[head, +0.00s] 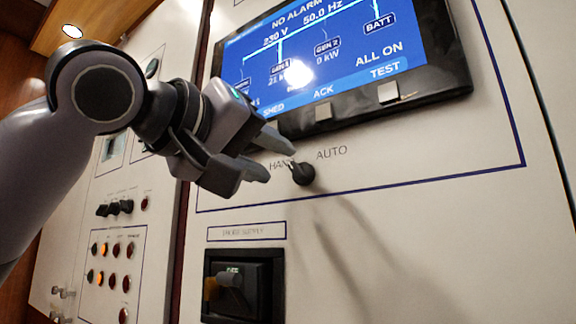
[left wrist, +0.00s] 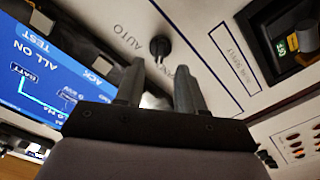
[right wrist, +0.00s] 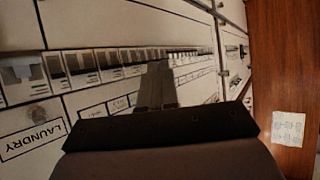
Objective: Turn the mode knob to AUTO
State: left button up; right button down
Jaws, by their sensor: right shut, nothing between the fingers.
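The mode knob (head: 303,174) is a small black knob on the cream panel, under the screen, between the printed words HAND and AUTO (head: 332,153). Its pointer tilts up and left, toward HAND. My left gripper (head: 268,155) is just left of the knob, with its fingers apart and nothing between them. In the left wrist view the knob (left wrist: 160,46) lies just beyond the open fingertips (left wrist: 158,78), apart from them. My right gripper (right wrist: 160,75) shows only in the right wrist view, fingers together and empty, before a breaker row.
A screen (head: 340,60) with buttons below it juts out above the knob. A black shore supply switch (head: 243,285) sits lower on the panel. Indicator lamps (head: 110,250) are at the left. In the right wrist view, breakers (right wrist: 100,65) line a panel labelled LAUNDRY. The panel right of the knob is clear.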

aim_at(293, 168)
pick_arm(q)
jog(key=shift+x, duration=2.2)
grip_shut()
